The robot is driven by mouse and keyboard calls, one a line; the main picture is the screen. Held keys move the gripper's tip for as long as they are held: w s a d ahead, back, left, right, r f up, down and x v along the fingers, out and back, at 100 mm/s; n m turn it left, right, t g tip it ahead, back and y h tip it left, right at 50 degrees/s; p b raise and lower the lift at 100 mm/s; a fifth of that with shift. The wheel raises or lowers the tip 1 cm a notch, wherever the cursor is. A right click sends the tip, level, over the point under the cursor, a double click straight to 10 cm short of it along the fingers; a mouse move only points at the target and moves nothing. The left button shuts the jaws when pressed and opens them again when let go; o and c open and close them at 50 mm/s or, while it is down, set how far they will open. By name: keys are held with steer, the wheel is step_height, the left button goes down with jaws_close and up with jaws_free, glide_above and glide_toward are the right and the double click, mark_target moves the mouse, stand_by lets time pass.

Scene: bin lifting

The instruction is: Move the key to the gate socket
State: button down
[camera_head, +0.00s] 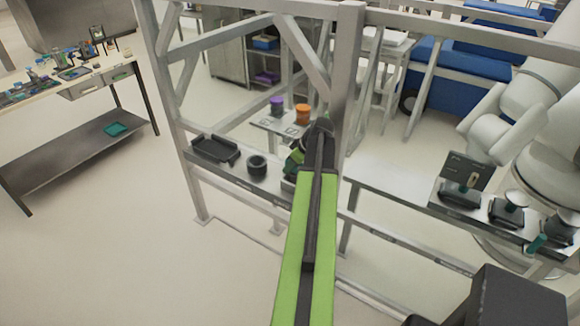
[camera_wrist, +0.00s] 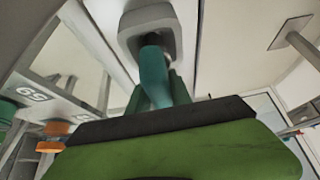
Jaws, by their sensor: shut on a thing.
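My gripper (camera_head: 296,160) is at the far end of my green and black arm, at the middle of the metal frame; the arm hides most of it. A dark upright panel with a pale slotted plate, perhaps the gate socket (camera_head: 466,171), stands on the right ledge, well right of my gripper.
Metal frame posts (camera_head: 346,90) stand close around my arm. The left ledge holds a black tray (camera_head: 215,150) and a black ring (camera_head: 257,166). An orange cylinder (camera_head: 302,113) and a purple one (camera_head: 277,105) stand behind. A white robot arm (camera_head: 545,160) is at right.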

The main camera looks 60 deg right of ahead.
steer(key=shift+f+b, duration=0.5)
steer(key=shift+f, duration=0.05)
steer(key=c, duration=0.5)
jaws_free()
step_height(320, 180, up, 9)
steer(key=p, duration=0.9)
steer(key=shift+r, duration=0.1)
stand_by(0.8)
